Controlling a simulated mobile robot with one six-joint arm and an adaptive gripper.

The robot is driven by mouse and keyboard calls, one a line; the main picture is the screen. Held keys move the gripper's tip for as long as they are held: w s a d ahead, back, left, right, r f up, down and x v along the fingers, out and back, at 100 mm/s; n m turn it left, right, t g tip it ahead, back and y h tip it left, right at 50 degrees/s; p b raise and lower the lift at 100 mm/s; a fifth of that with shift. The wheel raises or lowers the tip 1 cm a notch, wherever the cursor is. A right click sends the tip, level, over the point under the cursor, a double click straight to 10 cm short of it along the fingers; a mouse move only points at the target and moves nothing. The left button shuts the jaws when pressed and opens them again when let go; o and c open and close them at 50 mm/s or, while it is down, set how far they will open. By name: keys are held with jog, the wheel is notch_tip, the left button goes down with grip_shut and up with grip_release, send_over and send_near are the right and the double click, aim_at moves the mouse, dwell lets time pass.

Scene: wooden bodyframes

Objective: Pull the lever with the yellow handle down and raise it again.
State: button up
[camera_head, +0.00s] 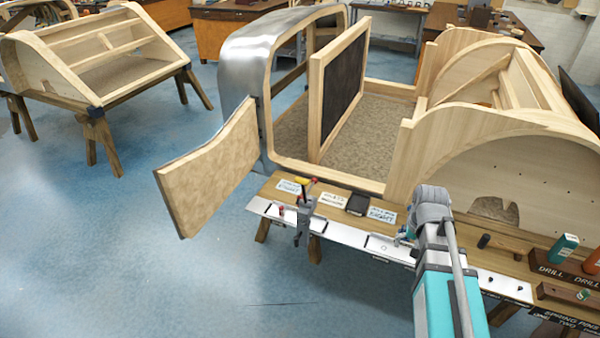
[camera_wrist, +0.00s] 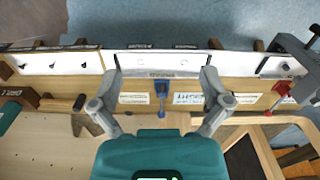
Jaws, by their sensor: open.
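The lever's yellow handle (camera_head: 302,181) shows small in the head view, at the top of a grey clamp-like fixture (camera_head: 303,208) on the bench's front edge. A small red part is beside the yellow. In the wrist view a grey fixture (camera_wrist: 298,62) with a red part (camera_wrist: 283,90) stands at the right edge; no yellow shows there. My gripper (camera_wrist: 162,74) is open and empty above the bench, its two fingers spread either side of a small blue tool-like piece (camera_wrist: 160,97). In the head view my gripper is to the right of the lever, its fingers mostly hidden by my arm.
The narrow wooden bench (camera_head: 340,216) carries paper labels, a black block (camera_head: 357,204) and a green bottle (camera_head: 566,248). A wooden bodyframe (camera_head: 415,135) stands close behind it. A swung-out wooden panel (camera_head: 212,178) is left of the fixture. Blue floor (camera_head: 130,260) is free in front.

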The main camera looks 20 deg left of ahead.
jog(key=w+a+r+p, duration=0.4)
jog(key=a+r+p, duration=0.15)
jog(key=a, duration=0.35)
jog(key=w+a+r+p, duration=0.4)
jog(key=w+a+r, duration=0.15)
jog(key=a, duration=0.35)
notch_tip(320, 180, up, 8)
jog(key=p, duration=0.8)
send_over(302, 179)
jog(key=shift+m, duration=0.4)
jog(key=shift+f, duration=0.15)
notch_tip(302, 179, down, 13)
jog(key=b, duration=1.3)
jog(key=shift+f+b, duration=0.2)
jog(key=shift+b, duration=0.15)
